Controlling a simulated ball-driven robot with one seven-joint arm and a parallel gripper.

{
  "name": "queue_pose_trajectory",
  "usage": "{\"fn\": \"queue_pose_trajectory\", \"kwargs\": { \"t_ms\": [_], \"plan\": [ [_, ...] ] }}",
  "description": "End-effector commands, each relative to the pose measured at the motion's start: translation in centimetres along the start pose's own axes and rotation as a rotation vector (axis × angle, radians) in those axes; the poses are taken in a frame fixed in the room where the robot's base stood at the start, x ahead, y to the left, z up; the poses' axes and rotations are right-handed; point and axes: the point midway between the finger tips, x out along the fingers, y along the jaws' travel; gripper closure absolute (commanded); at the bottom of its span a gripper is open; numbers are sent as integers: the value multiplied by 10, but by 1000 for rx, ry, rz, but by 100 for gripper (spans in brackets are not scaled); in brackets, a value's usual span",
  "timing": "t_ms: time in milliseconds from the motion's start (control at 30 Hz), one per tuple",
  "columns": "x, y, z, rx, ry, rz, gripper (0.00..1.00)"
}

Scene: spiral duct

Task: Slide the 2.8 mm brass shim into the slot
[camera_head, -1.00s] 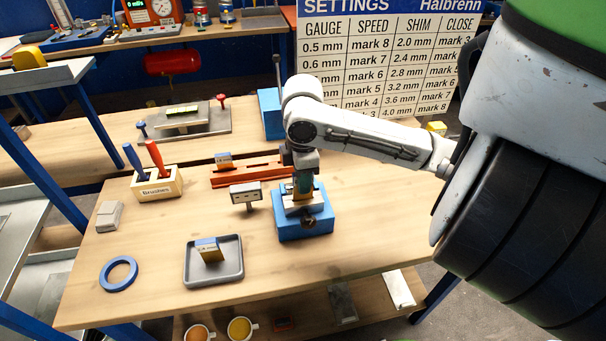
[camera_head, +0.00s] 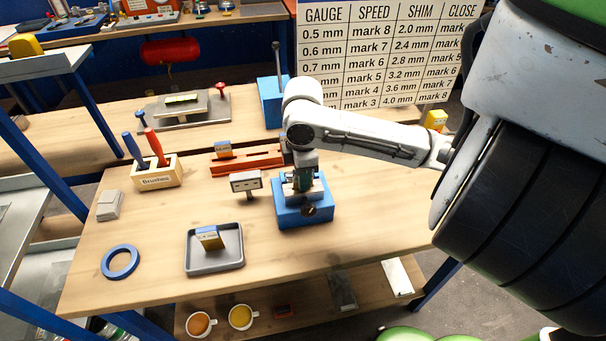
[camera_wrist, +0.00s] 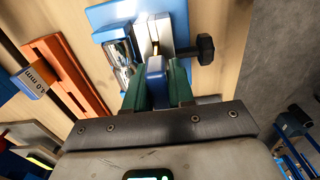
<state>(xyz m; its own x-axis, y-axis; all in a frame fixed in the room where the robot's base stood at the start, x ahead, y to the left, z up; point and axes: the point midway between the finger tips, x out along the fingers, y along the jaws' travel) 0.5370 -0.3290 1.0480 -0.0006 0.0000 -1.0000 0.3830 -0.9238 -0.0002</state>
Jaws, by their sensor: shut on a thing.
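My gripper (camera_wrist: 157,84) has green fingers shut on a blue-capped piece (camera_wrist: 155,68), which I take to be the brass shim. The gripper (camera_head: 303,182) points down right over the blue block (camera_head: 290,219), which has metal jaws on top. In the wrist view the slot (camera_wrist: 154,28) shows as a narrow dark gap between the pale jaws, just beyond the held piece and roughly in line with it. I cannot tell whether the piece's lower end is inside the slot.
A small sign (camera_head: 246,182) stands left of the block. An orange rack (camera_head: 262,160) behind holds another blue-capped shim (camera_head: 223,149). A black knob (camera_wrist: 205,49) juts from the block. The bench's right front is clear.

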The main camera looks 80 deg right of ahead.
Motion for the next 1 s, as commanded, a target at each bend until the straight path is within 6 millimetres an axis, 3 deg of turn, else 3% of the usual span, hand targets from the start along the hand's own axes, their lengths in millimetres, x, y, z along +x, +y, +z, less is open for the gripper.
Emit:
{"fn": "queue_pose_trajectory", "kwargs": {
  "t_ms": [133, 167, 433, 767, 1000],
  "plan": [
    [0, 0, 0, 0, 0, 0, 100],
    [0, 0, 0, 0, 0, 0, 74],
    [0, 0, 0, 0, 0, 0, 48],
    [-4, 0, 0, 0, 0, 1, 47],
    [-41, 1, 0, -1, 1, 5, 47]
  ]
}}
